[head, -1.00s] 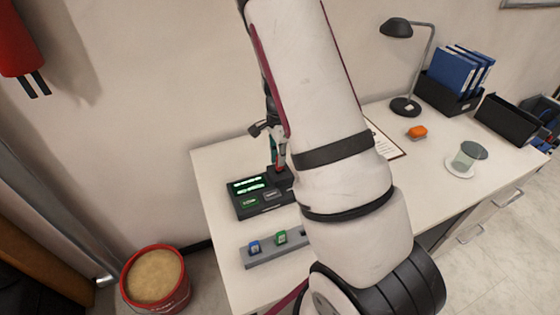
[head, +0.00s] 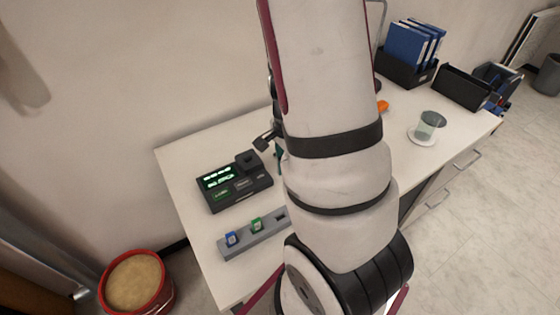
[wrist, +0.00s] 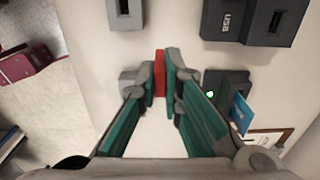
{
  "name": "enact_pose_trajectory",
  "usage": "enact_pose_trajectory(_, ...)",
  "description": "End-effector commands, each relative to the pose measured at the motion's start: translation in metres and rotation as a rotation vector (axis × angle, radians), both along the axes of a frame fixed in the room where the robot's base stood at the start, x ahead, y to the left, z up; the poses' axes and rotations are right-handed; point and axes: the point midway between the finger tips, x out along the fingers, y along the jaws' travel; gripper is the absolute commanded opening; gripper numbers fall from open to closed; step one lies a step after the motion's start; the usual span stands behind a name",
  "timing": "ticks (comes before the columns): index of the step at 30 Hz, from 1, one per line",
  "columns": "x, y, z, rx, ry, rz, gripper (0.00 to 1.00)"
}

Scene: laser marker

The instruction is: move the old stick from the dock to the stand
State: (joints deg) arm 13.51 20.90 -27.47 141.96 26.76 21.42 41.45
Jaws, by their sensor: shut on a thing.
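My gripper (wrist: 160,62) is shut on the old stick, a red stick (wrist: 160,74) that shows between the green fingers in the wrist view. In the head view my arm hides the stick and most of the gripper. The dock is a black device with a lit green screen (head: 235,182) on the desk; its raised socket at the back right is clear of the gripper. The dock's USB-marked part (wrist: 232,22) shows at top right in the wrist view. The grey stand (head: 262,239) is in front of the dock, holding a blue and a green stick, with an open slot at right.
The stand's end with a dark slot (wrist: 125,14) shows at the wrist view's top. A dark box (wrist: 225,84) with a green light and blue card lies right of the fingers.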

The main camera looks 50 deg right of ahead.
Motion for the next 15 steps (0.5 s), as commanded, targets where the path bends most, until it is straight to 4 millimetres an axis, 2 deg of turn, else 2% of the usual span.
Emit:
enact_pose_trajectory(10,-0.0008,-0.0001,0.0006,0.0,0.0,0.0,0.0)
enact_pose_trajectory(15,-0.0015,-0.0001,0.007,0.0,0.001,0.0,0.0)
